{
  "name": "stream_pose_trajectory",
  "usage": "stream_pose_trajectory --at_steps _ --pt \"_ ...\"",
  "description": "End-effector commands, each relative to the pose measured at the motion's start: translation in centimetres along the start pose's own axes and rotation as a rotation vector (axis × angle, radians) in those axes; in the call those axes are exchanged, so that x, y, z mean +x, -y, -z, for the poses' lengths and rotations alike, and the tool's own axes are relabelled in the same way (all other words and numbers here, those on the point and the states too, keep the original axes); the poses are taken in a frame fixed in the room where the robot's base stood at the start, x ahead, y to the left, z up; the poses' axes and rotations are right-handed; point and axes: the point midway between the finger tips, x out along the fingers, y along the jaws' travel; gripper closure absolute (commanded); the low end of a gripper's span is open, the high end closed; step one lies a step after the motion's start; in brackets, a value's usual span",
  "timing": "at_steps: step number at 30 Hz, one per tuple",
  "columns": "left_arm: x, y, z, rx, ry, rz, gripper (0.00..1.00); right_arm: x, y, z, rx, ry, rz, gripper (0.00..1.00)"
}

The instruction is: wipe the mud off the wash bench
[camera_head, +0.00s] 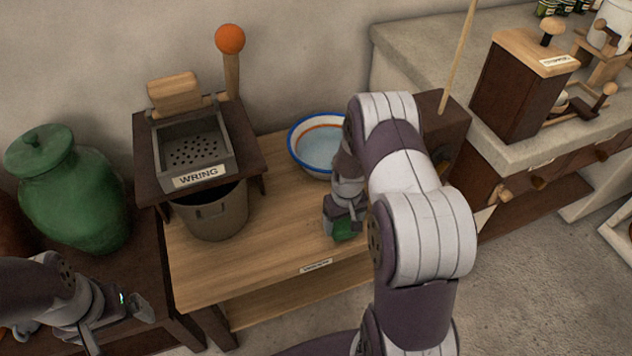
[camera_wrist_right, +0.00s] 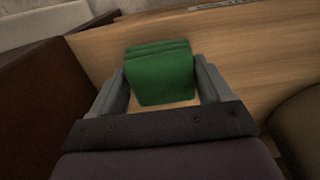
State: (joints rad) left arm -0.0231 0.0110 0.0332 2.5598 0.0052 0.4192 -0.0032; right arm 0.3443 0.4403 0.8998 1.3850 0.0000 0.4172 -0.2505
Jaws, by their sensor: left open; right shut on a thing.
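The wash bench (camera_head: 235,270) is a light wooden table in the middle of the head view. A few faint dark specks show on its top near my right gripper; I cannot tell how much mud is there. My right gripper (camera_head: 343,222) is shut on a folded green cloth (camera_wrist_right: 162,72), low over the bench top. The cloth also shows in the head view (camera_head: 344,231), partly hidden by the gripper; I cannot tell whether it touches the wood. My left gripper (camera_head: 118,318) is open and empty at the lower left, away from the bench.
A wringer box labelled WRING (camera_head: 198,176) stands over a grey bucket (camera_head: 214,212) at the bench's left. A white basin with a blue rim (camera_head: 297,150) holds water at the back. A green jar (camera_head: 70,195) stands left. The bench's front middle is clear.

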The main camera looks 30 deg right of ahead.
Motion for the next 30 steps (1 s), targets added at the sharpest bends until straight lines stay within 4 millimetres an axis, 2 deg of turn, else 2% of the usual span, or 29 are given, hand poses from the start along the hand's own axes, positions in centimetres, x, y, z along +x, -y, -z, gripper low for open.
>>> stream_pose_trajectory --at_steps 1,15,30 --pt "-0.9 0.0 0.1 0.000 0.000 0.000 0.05 -1.0 0.1 0.1 -0.001 -0.001 0.000 0.46" --pt "-4.4 0.0 0.5 0.000 0.000 0.000 0.05 -4.9 0.6 0.7 -0.003 -0.001 0.000 0.46" --pt "-4.5 0.0 0.5 0.000 0.000 0.000 0.05 -5.1 0.7 0.8 -0.003 -0.001 0.000 0.46"
